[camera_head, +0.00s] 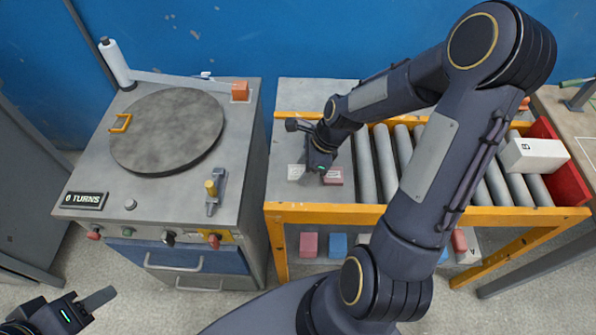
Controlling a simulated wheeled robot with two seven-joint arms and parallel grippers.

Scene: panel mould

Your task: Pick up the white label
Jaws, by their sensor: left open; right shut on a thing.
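The white label (296,172) lies at the left end of the roller table, on its grey plate, beside a red label (333,177). My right gripper (311,174) reaches down over it from the right, between the two labels. It is shut on the white label, though its fingertips are mostly hidden by the gripper body. My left gripper (100,299) is open and empty at the bottom left, low in front of the grey cabinet, far from the labels.
The grey cabinet (75,170) with a round turntable (167,132) stands to the left. The roller table has a yellow frame (330,213), and a white box (535,153) sits on its right end. Red and blue blocks (338,244) lie below.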

